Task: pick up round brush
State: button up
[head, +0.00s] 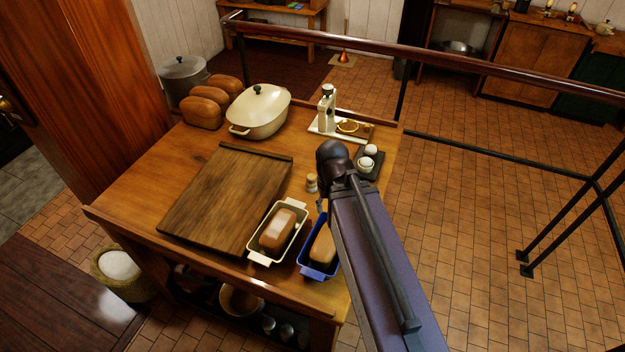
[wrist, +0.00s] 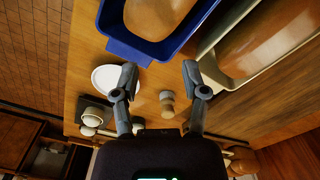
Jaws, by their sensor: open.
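A small round brush (head: 312,183), with a wooden part and a paler part, stands upright on the wooden table (head: 140,185), just right of the dark board. In the wrist view the brush (wrist: 167,104) shows between my two fingers, nearer the right one, with wood below it; the fingers do not touch it. My gripper (wrist: 160,76) is open and empty, above the table. In the head view my arm hides most of the gripper.
A blue loaf tin (head: 318,250) and a cream loaf tin (head: 277,232) hold loaves close by. A white disc (wrist: 106,78) lies behind my left finger. The cutting board (head: 225,200) is bare.

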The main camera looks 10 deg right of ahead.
aim_at(312, 176)
jog(key=shift+o, duration=0.2)
jog(key=o, duration=0.3)
jog(key=shift+w, duration=0.1)
jog(key=shift+o, duration=1.2)
jog(key=shift+w, duration=0.3)
jog(key=w+r+n+p, duration=0.1)
jog(key=w+n, duration=0.1)
jog(key=w, duration=1.7)
jog(key=shift+w+a+r+p, duration=0.15)
jog(key=shift+a+r+p, duration=0.05)
jog(key=shift+r+p, duration=0.15)
jog(key=shift+f, duration=0.15)
jog(key=shift+f+b, duration=0.2)
jog(key=shift+b, duration=0.2)
notch_tip(312, 176, down, 8)
jog(key=b, duration=0.8)
